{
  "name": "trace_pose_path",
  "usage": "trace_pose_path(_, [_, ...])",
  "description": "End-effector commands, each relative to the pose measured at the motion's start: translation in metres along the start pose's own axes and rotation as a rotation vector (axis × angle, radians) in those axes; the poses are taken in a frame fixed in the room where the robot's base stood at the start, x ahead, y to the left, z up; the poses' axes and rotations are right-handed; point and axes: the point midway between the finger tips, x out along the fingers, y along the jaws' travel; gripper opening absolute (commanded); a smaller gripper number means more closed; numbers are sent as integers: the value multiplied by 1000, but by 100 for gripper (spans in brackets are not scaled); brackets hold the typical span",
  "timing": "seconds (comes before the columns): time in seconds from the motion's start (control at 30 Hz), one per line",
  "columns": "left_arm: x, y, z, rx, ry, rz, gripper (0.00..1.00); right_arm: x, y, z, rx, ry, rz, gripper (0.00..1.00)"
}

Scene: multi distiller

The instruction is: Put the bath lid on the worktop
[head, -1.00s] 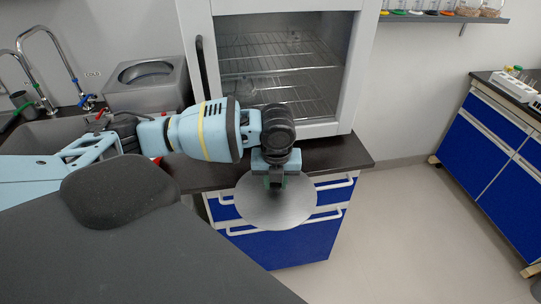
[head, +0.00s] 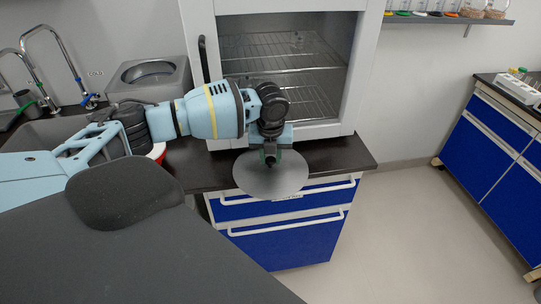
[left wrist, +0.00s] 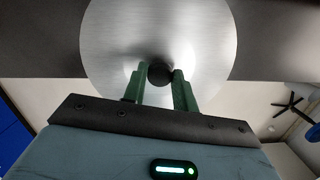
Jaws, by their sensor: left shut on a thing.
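The bath lid is a round, brushed-metal disc (head: 271,183) with a dark knob. In the left wrist view the lid (left wrist: 115,40) fills the upper middle, with its black knob (left wrist: 160,74) between the green fingers. My left gripper (head: 271,161) is shut on the knob and holds the lid at the front edge of the dark worktop (head: 335,156). The lid partly covers the blue drawer fronts in the head view. I cannot tell whether it touches the worktop. My right gripper is not in view.
The worktop has bare room right of the lid.

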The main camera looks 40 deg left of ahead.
Motion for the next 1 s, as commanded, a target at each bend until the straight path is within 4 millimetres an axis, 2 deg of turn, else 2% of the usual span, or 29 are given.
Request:
trace_pose_path(0.37, [1, 0, 0, -1, -3, -3, 0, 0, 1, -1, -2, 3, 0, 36])
trace_pose_path(0.4, [1, 0, 0, -1, -2, -2, 32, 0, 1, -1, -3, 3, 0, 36])
trace_pose_path(0.53, [1, 0, 0, -1, -3, -2, 49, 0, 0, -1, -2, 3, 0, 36])
trace_pose_path(0.83, [0, 0, 0, -1, -3, -2, 50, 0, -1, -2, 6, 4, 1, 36])
trace_pose_path(1.0, [-14, 0, 1, -1, -5, -4, 50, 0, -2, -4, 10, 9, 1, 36])
